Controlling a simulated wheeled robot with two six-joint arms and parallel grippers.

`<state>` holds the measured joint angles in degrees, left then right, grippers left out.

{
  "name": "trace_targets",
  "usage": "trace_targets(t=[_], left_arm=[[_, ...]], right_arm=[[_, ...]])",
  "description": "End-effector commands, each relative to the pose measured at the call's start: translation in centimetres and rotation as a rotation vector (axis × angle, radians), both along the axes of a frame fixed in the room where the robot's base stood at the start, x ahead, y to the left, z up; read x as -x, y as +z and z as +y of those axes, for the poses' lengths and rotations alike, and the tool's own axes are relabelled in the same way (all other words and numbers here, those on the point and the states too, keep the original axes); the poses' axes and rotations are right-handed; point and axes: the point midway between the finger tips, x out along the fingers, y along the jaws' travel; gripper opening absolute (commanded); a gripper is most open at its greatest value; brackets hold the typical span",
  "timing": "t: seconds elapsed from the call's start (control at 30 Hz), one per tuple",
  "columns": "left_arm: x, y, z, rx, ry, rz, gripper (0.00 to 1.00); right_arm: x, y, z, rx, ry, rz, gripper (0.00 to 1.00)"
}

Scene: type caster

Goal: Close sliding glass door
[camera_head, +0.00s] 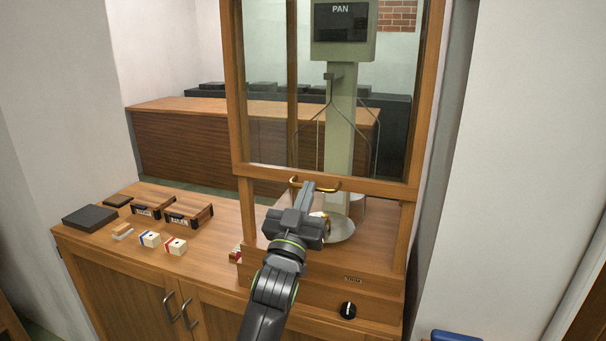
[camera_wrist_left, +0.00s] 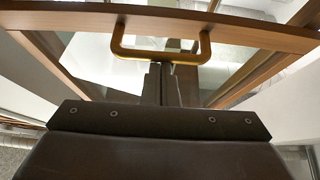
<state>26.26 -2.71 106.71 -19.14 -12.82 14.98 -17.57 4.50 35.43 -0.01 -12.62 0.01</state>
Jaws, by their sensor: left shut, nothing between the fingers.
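The sliding glass door (camera_head: 275,125) is a wood-framed pane above the cabinet counter. Its bottom rail (camera_head: 370,188) is raised, with an open gap between it and the wooden base below. A brass handle (camera_head: 328,187) is on the bottom rail; the wrist view shows its bar (camera_wrist_left: 150,54) spanning the rail. My left gripper (camera_head: 307,189) is shut and empty, its fingertips (camera_wrist_left: 161,70) right at the handle bar. I cannot tell whether they touch it. My right gripper is not in view.
A balance with a hanging pan (camera_head: 340,229) and a "PAN" display (camera_head: 341,22) stands behind the glass. A black knob (camera_head: 347,310) is on the base front. Stamps (camera_head: 188,211), small blocks (camera_head: 150,239) and a dark box (camera_head: 90,218) lie on the left counter.

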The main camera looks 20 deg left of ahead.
Motion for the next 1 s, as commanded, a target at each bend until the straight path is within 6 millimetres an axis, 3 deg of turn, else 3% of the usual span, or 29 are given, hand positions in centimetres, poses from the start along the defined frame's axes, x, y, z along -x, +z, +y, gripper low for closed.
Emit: trace_targets(t=[0.03,0.5,0.8,1.0], left_arm=[[-0.2,-2.6,0.0,-0.001,0.002,0.006,0.0],[-0.3,-13.4,0.0,-0.001,0.001,0.008,0.0],[-0.3,-18.4,0.0,-0.001,0.001,0.007,0.0],[-0.3,-20.1,0.0,-0.001,0.001,0.007,0.0]], right_arm=[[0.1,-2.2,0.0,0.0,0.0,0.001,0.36],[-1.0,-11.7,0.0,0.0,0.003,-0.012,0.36],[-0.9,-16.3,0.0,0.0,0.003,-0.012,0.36],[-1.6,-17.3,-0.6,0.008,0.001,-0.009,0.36]])
